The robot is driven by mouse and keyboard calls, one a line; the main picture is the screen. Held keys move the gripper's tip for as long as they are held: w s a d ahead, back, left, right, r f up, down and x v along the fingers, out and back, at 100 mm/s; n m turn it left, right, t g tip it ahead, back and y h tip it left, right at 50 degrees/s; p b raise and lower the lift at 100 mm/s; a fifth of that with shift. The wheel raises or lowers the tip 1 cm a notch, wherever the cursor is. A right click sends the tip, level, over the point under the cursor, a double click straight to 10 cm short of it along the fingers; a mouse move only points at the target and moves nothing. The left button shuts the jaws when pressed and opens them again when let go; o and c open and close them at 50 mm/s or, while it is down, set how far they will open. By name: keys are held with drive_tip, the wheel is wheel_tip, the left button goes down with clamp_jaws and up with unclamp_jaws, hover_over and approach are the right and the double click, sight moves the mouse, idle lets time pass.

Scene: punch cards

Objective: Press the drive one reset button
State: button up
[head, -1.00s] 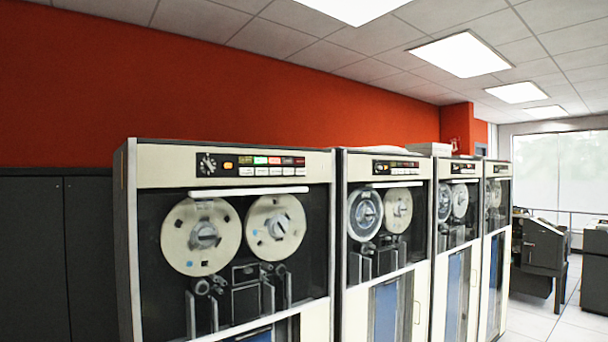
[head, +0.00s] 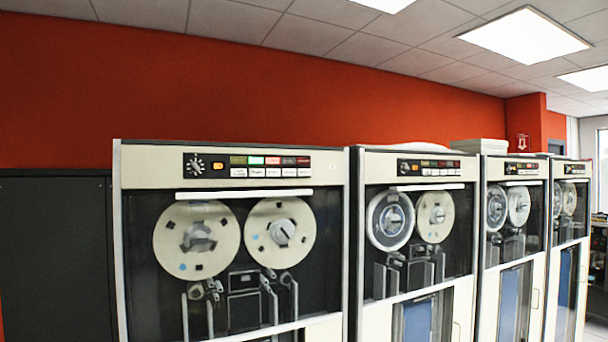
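The nearest tape drive (head: 335,165) stands left of centre in the head view, with two cream tape reels (head: 197,240) behind its dark glass. Its control panel (head: 247,166) runs along the top, with a dial (head: 194,165) at the left, an orange light (head: 218,166), a row of coloured indicators with a green one (head: 256,160) lit, and a row of pale buttons (head: 256,172) below. The labels are too small to read, so I cannot tell which is the reset button. My gripper is not in view.
More tape drives (head: 473,163) stand in a row to the right. A dark cabinet (head: 55,255) is at the left, against the red wall (head: 250,80). A pale box (head: 478,146) sits on top of the drives. A strip of floor (head: 594,334) shows at lower right.

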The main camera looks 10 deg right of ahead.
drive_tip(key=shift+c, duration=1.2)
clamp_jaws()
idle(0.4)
